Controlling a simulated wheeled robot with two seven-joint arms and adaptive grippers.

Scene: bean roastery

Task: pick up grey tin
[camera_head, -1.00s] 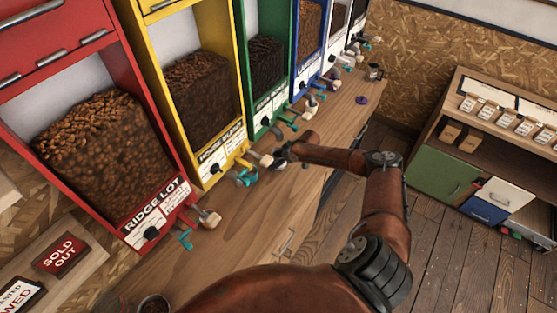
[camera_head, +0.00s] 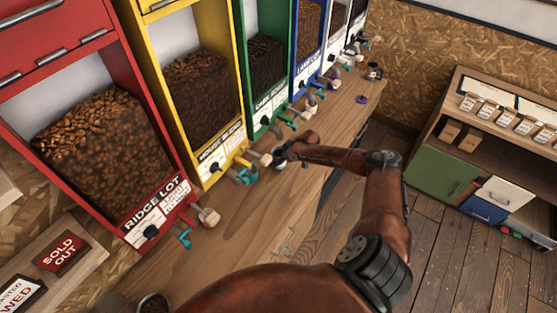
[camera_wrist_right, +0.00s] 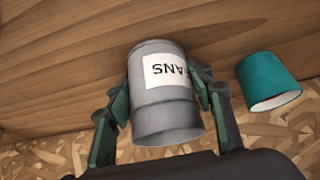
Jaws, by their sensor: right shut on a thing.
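The grey tin (camera_wrist_right: 165,92) is a small cylinder with a white label reading "ANS", seen upside down in the right wrist view. It lies between the two green-padded fingers of my right gripper (camera_wrist_right: 165,103), which is shut on it. In the head view my right gripper (camera_head: 283,158) is over the wooden counter, by the yellow dispenser's spout. The tin is too small and covered there to make out clearly. My left gripper is not in view.
A teal cup-shaped thing (camera_wrist_right: 269,82) is close right of the tin in the wrist view. A row of bean dispensers, red (camera_head: 150,185), yellow (camera_head: 205,165) and green (camera_head: 262,115) nearest, backs the counter (camera_head: 235,230). A purple lid-like disc (camera_head: 361,99) lies farther along.

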